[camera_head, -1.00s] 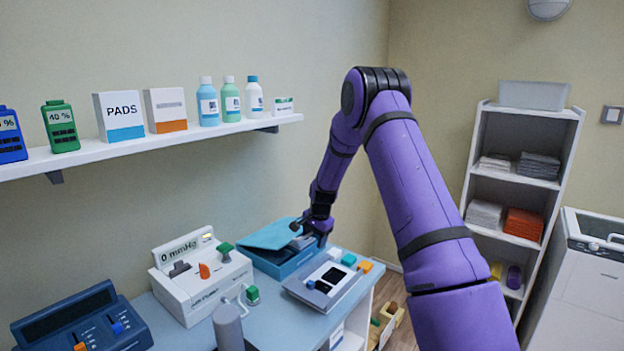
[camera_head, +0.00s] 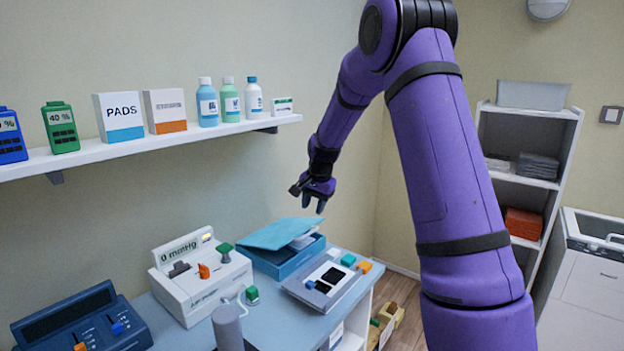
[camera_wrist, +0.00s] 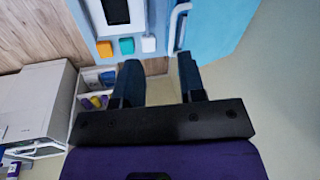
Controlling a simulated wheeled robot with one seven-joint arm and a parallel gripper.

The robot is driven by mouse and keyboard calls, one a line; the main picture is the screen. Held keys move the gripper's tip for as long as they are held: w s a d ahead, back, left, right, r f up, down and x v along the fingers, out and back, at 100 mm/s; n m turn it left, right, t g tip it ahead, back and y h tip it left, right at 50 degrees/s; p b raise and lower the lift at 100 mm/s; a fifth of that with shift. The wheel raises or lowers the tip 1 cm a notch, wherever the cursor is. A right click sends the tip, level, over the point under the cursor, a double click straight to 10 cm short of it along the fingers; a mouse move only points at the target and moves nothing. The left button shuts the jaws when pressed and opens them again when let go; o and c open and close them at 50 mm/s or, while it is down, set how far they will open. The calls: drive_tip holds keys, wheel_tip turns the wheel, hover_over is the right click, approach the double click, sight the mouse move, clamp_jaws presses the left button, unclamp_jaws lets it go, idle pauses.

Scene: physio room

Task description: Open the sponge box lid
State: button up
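The sponge box (camera_head: 290,262) is a blue box at the back of the table in the head view. Its light blue lid (camera_head: 281,233) is tilted up part way, with a gap at the right side where something pale shows inside. My gripper (camera_head: 314,208) is above the lid's right end, apart from it, fingers pointing down. In the wrist view my gripper (camera_wrist: 163,78) shows two dark fingers spread apart with nothing between them. The box's inside is mostly hidden by the lid.
A white device (camera_head: 200,285) stands left of the box, a grey tablet-like device (camera_head: 327,283) in front right. Small colored blocks (camera_head: 348,260) sit on the table's right edge. A wall shelf (camera_head: 150,143) with bottles and boxes hangs at left.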

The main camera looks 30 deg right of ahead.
drive_tip(key=s+a+r+n, duration=0.2)
drive_tip(key=s+a+r, duration=0.2)
drive_tip(key=s+r, duration=0.2)
drive_tip(key=s+a+r+n+t, duration=0.1)
drive_tip(key=s+a+r+n, duration=0.1)
drive_tip(key=s+a+r, duration=0.2)
drive_tip(key=shift+s+v, duration=0.35)
drive_tip(key=shift+v, duration=1.35)
drive_tip(key=shift+f, duration=0.15)
drive_tip(key=w+d+f+m+t+h, duration=0.2)
drive_tip(key=w+d+f+t, duration=0.1)
drive_tip(key=w+d+f, duration=0.5)
drive_tip(key=m+t, duration=0.4)
drive_tip(key=t, duration=0.1)
approach(308, 234)
drive_tip(key=w+d, duration=0.1)
drive_tip(key=d, duration=0.1)
wheel_tip(308, 234, down, 5)
drive_tip(key=s+a+m+t, duration=0.1)
drive_tip(key=s+m+t, duration=0.2)
drive_tip(key=m+t, duration=0.15)
drive_tip(key=shift+t+y, duration=0.3)
drive_tip(key=shift+t, duration=0.15)
drive_tip(key=w, duration=0.7)
drive_tip(key=w+f, duration=0.1)
drive_tip(key=w, duration=0.3)
drive_tip(key=shift+d, duration=0.25)
clamp_jaws()
